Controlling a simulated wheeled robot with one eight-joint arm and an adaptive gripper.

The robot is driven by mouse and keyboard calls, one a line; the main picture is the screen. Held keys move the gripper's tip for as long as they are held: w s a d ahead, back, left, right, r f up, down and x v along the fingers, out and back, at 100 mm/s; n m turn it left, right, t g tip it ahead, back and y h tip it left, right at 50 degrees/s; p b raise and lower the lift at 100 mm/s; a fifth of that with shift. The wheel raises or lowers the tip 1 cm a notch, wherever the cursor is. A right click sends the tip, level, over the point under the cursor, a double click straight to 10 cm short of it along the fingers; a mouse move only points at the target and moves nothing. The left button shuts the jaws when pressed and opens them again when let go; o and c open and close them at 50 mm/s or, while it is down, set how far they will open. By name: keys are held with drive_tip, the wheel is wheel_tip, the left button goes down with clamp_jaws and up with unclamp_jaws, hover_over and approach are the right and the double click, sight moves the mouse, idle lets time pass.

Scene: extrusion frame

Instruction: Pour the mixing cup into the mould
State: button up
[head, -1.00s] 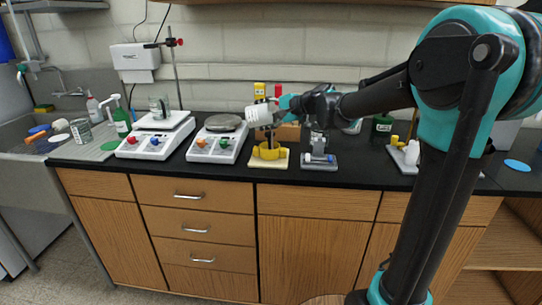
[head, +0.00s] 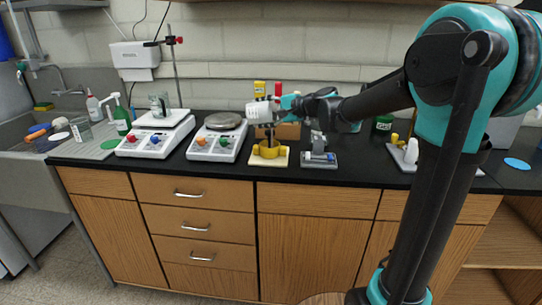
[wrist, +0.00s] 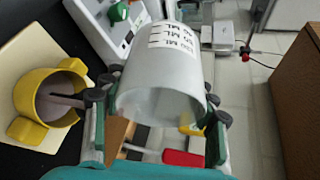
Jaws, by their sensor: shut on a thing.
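The mixing cup (head: 259,112) is white with dark volume marks, tipped over above the mould in the head view. In the wrist view the cup (wrist: 160,78) shows its wide rim towards the camera and its lettering upside down. My gripper (head: 277,109) is shut on the cup, one finger on each side. The mould (head: 268,150) is a yellow ring-like form on a cream board (head: 255,161), below the cup. In the wrist view the mould (wrist: 24,100) holds mauve-grey material. A band runs from it towards the finger; I cannot tell whether it is a stream.
Two white scales with coloured knobs (head: 155,135) (head: 216,138) stand left of the mould. A small grey device (head: 319,158) stands close on its right. A yellow-capped and a red-topped item (head: 277,89) stand behind. The black counter's front strip (head: 230,172) is clear.

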drive_tip(key=shift+d+f+y+p, duration=0.2)
drive_tip(key=shift+f+y+p, duration=0.25)
drive_tip(key=shift+y, duration=0.25)
idle(0.5)
drive_tip(key=shift+d+r+m+t+y, duration=0.2)
drive_tip(key=shift+m+t+y, duration=0.15)
drive_tip(key=shift+y, duration=0.25)
drive_tip(key=shift+r, duration=0.1)
drive_tip(key=shift+s+a+h, duration=0.1)
drive_tip(key=shift+a+h, duration=0.15)
drive_tip(key=shift+h, duration=0.35)
drive_tip(key=shift+a+r+h, duration=0.1)
drive_tip(key=shift+r+h, duration=0.05)
drive_tip(key=shift+h, duration=0.45)
drive_tip(key=shift+n+g, duration=0.45)
